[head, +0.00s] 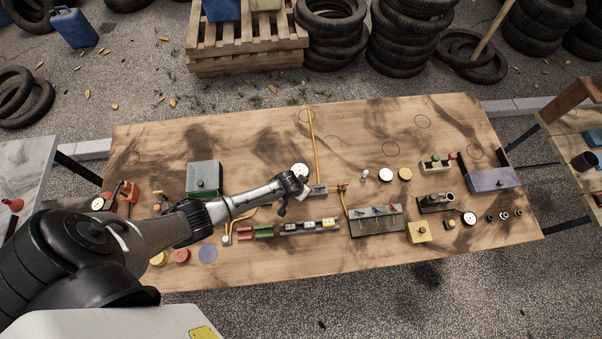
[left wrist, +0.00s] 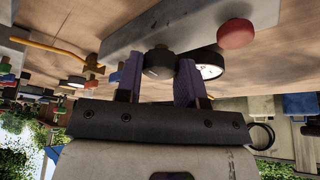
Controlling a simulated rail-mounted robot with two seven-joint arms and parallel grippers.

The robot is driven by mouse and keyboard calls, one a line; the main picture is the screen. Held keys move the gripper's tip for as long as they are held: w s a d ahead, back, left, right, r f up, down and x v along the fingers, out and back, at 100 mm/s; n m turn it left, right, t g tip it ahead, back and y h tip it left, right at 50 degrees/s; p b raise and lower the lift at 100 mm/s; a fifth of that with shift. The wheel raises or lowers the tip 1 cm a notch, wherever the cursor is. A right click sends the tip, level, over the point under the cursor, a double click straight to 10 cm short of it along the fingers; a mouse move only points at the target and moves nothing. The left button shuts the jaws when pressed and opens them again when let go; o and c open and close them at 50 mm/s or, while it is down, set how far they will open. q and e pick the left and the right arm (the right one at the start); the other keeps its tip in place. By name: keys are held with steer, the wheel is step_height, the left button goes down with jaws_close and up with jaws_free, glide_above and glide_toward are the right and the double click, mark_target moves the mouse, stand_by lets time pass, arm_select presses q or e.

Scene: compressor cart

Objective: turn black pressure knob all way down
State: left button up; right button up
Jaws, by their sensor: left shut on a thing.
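The black pressure knob (left wrist: 158,62) shows in the left wrist view, on a grey metal block (left wrist: 190,30). My left gripper (left wrist: 159,70) has its two purple-grey fingers on either side of this knob and is shut on it. In the head view my left gripper (head: 303,184) is at the middle of the wooden table and hides the knob. A round white-faced gauge (left wrist: 208,66) sits beside the knob, close to the right finger. It also shows in the head view (head: 300,169). My right gripper is in neither view.
A red button (left wrist: 237,33) sits near the gauge. On the wooden table (head: 260,140), a yellow hose (head: 311,135) runs to the back edge. A row of small blocks (head: 310,227) and a grey panel (head: 377,221) lie in front of the gripper. The back left is mostly clear.

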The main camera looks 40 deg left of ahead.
arm_select(q)
steer(key=shift+n, duration=0.4)
stand_by(0.3)
steer(key=o, duration=0.9)
steer(key=shift+s+r+p, duration=0.15)
steer(key=shift+r+p, duration=0.2)
steer(key=p+v, duration=0.1)
steer(key=v, duration=1.2)
steer(key=shift+d+p, duration=0.2)
steer(key=shift+p, duration=0.15)
